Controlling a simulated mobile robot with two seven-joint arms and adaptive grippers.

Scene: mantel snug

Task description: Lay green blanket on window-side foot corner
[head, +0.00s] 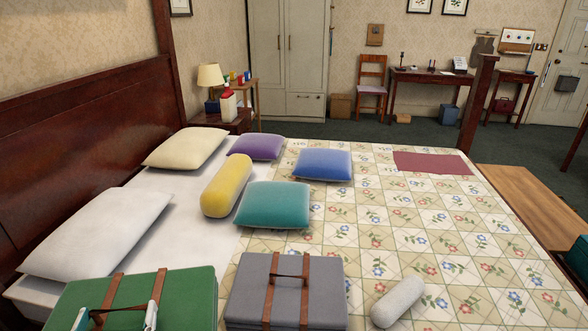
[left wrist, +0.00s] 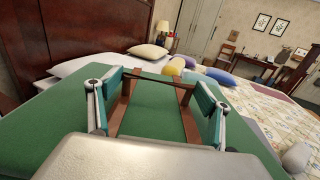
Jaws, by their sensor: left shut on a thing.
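The green blanket (head: 190,292) is a thick folded bundle with brown straps and a handle, at the near left of the bed in the head view. It fills the lower part of the left wrist view (left wrist: 65,120). My left gripper (head: 117,316) is shut on its handle; its fingers also show in the left wrist view (left wrist: 160,88). I cannot tell whether the blanket touches the bed. The bed's floral quilt (head: 400,215) reaches to the foot end at the right. No window is in view. My right gripper is not in view.
A grey strapped bundle (head: 248,300) lies right beside the green blanket. A small pale bolster (head: 397,301) is farther right. Pillows and a yellow bolster (head: 227,185) cover the head side. A maroon cloth (head: 433,163) lies at the far foot corner.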

